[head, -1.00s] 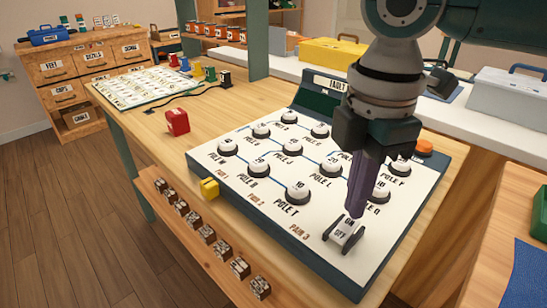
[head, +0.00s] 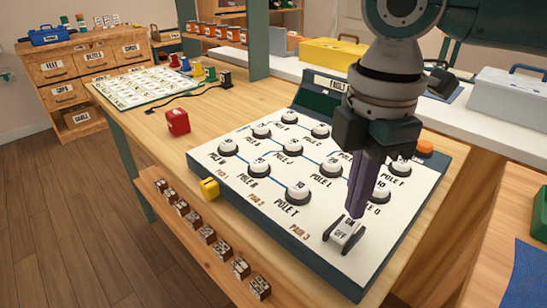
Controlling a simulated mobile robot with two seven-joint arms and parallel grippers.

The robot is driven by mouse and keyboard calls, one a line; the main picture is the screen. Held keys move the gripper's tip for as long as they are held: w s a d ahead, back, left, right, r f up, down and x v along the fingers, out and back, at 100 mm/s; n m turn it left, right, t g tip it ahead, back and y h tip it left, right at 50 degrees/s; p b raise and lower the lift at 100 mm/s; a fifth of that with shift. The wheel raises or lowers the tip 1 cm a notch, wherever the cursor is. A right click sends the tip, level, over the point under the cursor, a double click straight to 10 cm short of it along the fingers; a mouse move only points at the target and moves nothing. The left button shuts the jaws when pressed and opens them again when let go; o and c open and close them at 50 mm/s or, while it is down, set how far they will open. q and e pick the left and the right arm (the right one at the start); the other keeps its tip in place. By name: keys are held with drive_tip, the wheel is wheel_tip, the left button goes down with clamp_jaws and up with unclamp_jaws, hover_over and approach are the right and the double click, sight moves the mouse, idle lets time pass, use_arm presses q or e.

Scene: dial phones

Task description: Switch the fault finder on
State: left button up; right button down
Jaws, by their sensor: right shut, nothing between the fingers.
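The fault finder (head: 262,190) is a white-topped panel with a dark edge on the wooden bench. It bears several round white pole knobs joined by blue lines. Its ON/OFF rocker switch (head: 344,236) is at the near right corner, with ON on the far half and OFF on the near half. My right gripper (head: 356,216) is shut and points down at the far, ON half of the switch. The fingertips look to be at or just above it; I cannot tell whether they touch. My right arm hides part of the panel and its dark display. My left gripper is out of view.
Several small printed blocks (head: 207,234) line the front ledge. A lettered chart board (head: 138,88) lies farther back.

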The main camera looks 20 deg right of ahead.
sight(351, 222)
drive_tip(key=shift+f+b, duration=0.4)
drive_tip(key=shift+f, duration=0.6)
idle(0.8)
wheel_tip(351, 222, up, 7)
drive_tip(key=p, duration=0.9)
drive_tip(key=shift+r, duration=0.1)
